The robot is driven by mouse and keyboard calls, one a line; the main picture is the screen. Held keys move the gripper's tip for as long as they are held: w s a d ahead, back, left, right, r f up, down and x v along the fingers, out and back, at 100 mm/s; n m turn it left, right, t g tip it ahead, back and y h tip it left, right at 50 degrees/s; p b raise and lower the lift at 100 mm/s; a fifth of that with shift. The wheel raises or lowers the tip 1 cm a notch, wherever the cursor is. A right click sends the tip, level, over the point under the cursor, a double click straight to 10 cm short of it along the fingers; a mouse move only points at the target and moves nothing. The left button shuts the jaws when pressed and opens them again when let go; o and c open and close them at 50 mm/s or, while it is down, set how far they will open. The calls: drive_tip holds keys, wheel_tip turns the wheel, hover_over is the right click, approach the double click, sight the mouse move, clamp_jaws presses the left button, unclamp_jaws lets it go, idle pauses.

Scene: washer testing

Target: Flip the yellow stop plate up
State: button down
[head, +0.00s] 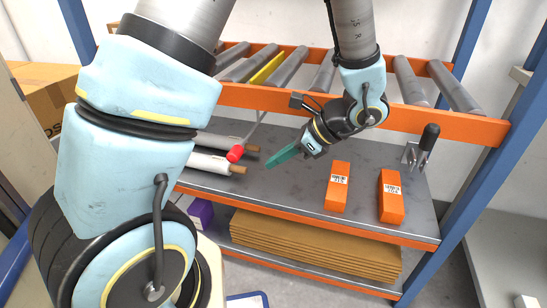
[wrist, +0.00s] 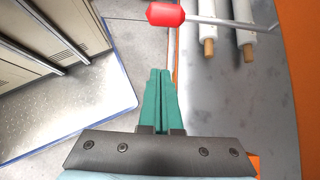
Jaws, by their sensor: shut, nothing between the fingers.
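The yellow stop plate (head: 267,68) shows as a yellow strip lying between the grey rollers of the upper conveyor. A metal rod with a red knob (head: 235,154) slopes down from the orange conveyor rail, left of my gripper. The red knob also shows in the wrist view (wrist: 165,14), just ahead of the fingertips and apart from them. My gripper (head: 270,162) has teal fingers pressed together with nothing between them, above the left part of the grey shelf. The same shut fingers show in the wrist view (wrist: 160,73).
Two orange boxes (head: 338,187) (head: 391,197) stand on the grey shelf (head: 290,187), right of my gripper. A black-handled clamp (head: 429,137) is at the right end. White rolls (head: 207,163) lie at the left. The orange rail (head: 440,125) runs above the gripper.

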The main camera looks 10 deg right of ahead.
drive_tip(key=b+x, duration=0.2)
drive_tip(key=x, duration=0.6)
drive_tip(key=r, duration=0.1)
drive_tip(key=a+r, duration=0.1)
drive_tip(key=r+p, duration=0.1)
drive_tip(key=r, duration=0.1)
drive_tip(key=shift+w+a, duration=0.15)
drive_tip(key=shift+w, duration=0.15)
wheel_tip(320, 180, up, 6)
drive_tip(key=p, duration=0.6)
wheel_tip(320, 180, down, 4)
drive_tip(key=d+b, duration=0.2)
drive_tip(key=b, duration=0.1)
drive_tip(key=p+v, duration=0.2)
drive_tip(key=v, duration=0.8)
drive_tip(key=shift+s+a+r+p, duration=0.15)
drive_tip(key=shift+s+r+p, duration=0.15)
drive_tip(key=shift+s+p, duration=0.05)
